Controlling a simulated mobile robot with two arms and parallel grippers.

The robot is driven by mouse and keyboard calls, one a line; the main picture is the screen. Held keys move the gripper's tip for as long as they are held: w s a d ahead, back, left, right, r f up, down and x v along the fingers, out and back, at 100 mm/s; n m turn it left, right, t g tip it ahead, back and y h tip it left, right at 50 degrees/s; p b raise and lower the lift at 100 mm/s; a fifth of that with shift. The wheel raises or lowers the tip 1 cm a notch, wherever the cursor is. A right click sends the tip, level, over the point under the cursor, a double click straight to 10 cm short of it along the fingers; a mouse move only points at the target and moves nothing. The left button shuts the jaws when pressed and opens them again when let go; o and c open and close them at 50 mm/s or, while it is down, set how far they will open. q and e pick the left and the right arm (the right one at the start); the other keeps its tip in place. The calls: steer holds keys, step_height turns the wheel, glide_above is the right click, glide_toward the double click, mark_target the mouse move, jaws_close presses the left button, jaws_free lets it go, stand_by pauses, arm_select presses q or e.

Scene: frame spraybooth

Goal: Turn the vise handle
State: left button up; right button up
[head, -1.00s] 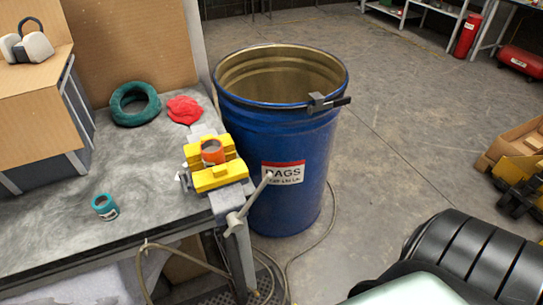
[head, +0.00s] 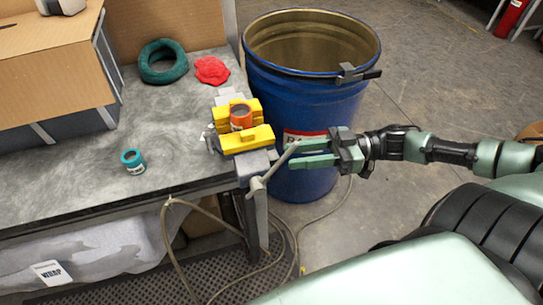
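The vise has yellow jaws (head: 247,139) and is mounted at the right edge of the workbench. An orange-red can (head: 241,117) sits between the jaws. The grey vise handle (head: 276,169) is a bar slanting from the screw end at lower left to upper right. My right gripper (head: 299,154) comes in from the right, its two green fingers pointing left with a gap between them. Its fingertips are close to the upper end of the handle; I cannot tell whether they touch it. My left gripper is not in view.
A blue barrel (head: 300,104) with a rim clamp stands behind my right gripper. A hose (head: 180,265) hangs below the bench edge.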

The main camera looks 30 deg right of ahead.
mark_target(270, 173)
steer(key=shift+x, duration=3.2)
steer(key=shift+w, duration=0.1)
steer(key=shift+d, duration=0.1)
jaws_close()
